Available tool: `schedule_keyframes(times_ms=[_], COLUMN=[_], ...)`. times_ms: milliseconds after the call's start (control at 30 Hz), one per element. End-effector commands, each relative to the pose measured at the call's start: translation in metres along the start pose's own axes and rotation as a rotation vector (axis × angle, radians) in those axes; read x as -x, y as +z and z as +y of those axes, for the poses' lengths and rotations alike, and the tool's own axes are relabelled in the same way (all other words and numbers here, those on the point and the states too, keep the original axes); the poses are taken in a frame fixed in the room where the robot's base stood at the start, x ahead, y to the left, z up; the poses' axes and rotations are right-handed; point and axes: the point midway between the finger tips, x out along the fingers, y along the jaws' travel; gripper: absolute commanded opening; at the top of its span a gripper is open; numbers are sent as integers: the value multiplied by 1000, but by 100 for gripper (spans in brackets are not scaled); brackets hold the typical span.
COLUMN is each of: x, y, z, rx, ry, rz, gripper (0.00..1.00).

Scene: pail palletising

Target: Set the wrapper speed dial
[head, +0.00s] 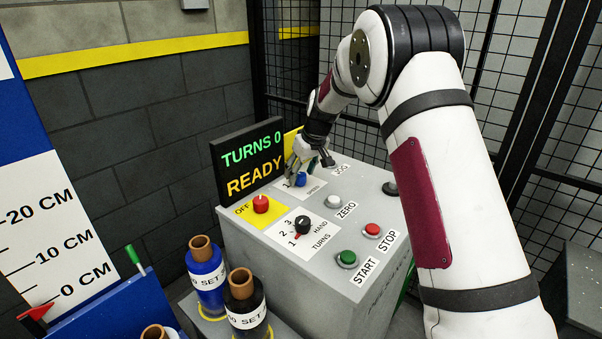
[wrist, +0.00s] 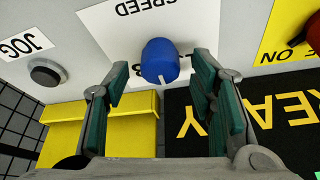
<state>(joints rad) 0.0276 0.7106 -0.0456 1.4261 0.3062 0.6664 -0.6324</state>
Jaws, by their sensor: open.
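The blue speed dial (wrist: 160,61) sits on a white label (wrist: 112,18) marked SPEED, on the top of the grey control box. It also shows in the head view (head: 300,180), partly behind my gripper (head: 306,162). In the wrist view my gripper (wrist: 162,85) is open, with its green pads on either side of the dial and a gap to each side. The dial's white pointer line faces the bottom of the wrist view. The label's numbers are mostly hidden by the dial and the right finger.
The grey control box (head: 330,275) also bears a red OFF knob (head: 261,203), a black turns dial (head: 303,225), a green START button (head: 347,258), a red STOP button (head: 372,229) and a white ZERO button (head: 334,201). A display (head: 248,161) reads TURNS 0, READY. Wire mesh stands behind.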

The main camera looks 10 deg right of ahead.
Motion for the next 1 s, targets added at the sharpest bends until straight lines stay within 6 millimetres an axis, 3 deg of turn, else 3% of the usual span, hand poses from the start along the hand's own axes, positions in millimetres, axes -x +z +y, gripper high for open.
schedule_keyframes(times_ms=[367, 500, 600, 1000], x=[-5, -5, -5, -5], y=[0, 0, 0, 0], z=[0, 0, 0, -1], rx=[0, 0, 0, -60], ry=[0, 0, 0, 24], rz=[1, 0, 0, -1], gripper=[51, 19, 2, 3])
